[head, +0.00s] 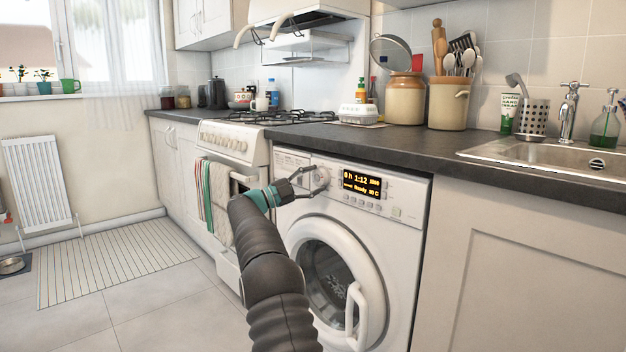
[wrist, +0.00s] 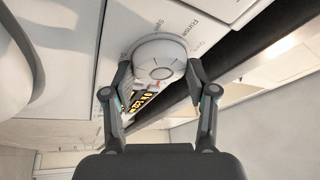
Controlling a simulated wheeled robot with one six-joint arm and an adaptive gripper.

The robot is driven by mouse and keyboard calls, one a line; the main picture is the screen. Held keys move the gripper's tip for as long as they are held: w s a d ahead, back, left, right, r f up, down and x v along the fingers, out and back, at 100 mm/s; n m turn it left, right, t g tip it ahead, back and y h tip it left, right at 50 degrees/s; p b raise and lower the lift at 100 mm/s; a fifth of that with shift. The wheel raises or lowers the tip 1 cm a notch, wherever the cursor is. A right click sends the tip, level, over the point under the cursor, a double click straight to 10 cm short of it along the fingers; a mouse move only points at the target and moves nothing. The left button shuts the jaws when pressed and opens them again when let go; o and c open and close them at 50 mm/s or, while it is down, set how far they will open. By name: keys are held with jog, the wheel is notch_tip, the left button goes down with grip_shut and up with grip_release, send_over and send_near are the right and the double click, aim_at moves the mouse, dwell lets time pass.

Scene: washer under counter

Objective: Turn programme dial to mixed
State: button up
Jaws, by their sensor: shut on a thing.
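The washer (head: 399,239) stands under the dark counter, with a round door at its front. Its programme dial (head: 320,178) is a round white knob at the left of the lit display (head: 362,185). The display shows a time of 1:12 and a line with "Ready". My gripper (head: 318,180) reaches the dial from the left. In the wrist view my gripper's two fingers (wrist: 158,75) are shut on the dial (wrist: 158,62), one on each side. Part of the display shows below the dial there.
The washer door (head: 338,268) with its handle is just below the control panel. A cooker with towels (head: 222,203) on its rail stands to the left. The counter edge (head: 390,160) runs above the panel. The floor at left is open, with a striped mat (head: 115,262).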

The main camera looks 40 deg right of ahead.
jog(key=shift+m+g+y, duration=0.3)
jog(key=shift+m, duration=0.4)
jog(key=o, duration=1.2)
jog(key=shift+d, duration=0.1)
jog(key=shift+c, duration=0.2)
jog(key=v, duration=1.2)
